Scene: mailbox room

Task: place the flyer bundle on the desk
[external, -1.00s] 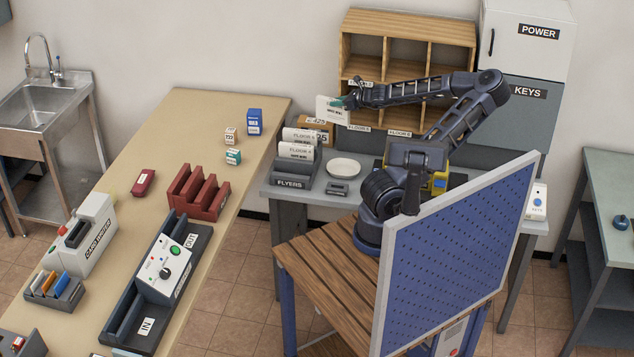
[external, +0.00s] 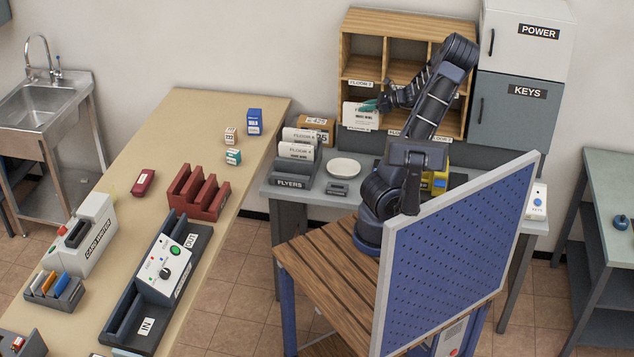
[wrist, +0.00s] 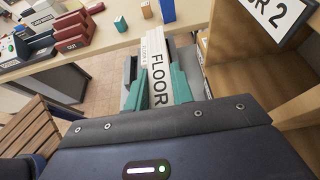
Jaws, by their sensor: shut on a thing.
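A white flyer bundle (external: 361,116) with dark print hangs upright in my gripper (external: 374,104), in front of the wooden shelf's lower left. My gripper is shut on its edge. In the wrist view the green fingers (wrist: 160,85) stand on both sides of the white bundle (wrist: 159,92), which reads "FLOOR"; its full number is hidden. The long beige desk (external: 190,120) lies to the left, apart from the bundle. A grey worktable (external: 300,198) stands below my gripper.
A dark "FLYERS" rack (external: 289,182) on the grey table holds white flyers. A white plate (external: 343,168) and a cardboard box (external: 318,126) are near it. A red rack (external: 198,192), small boxes and a blue box (external: 254,121) stand on the beige desk, with bare room between them.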

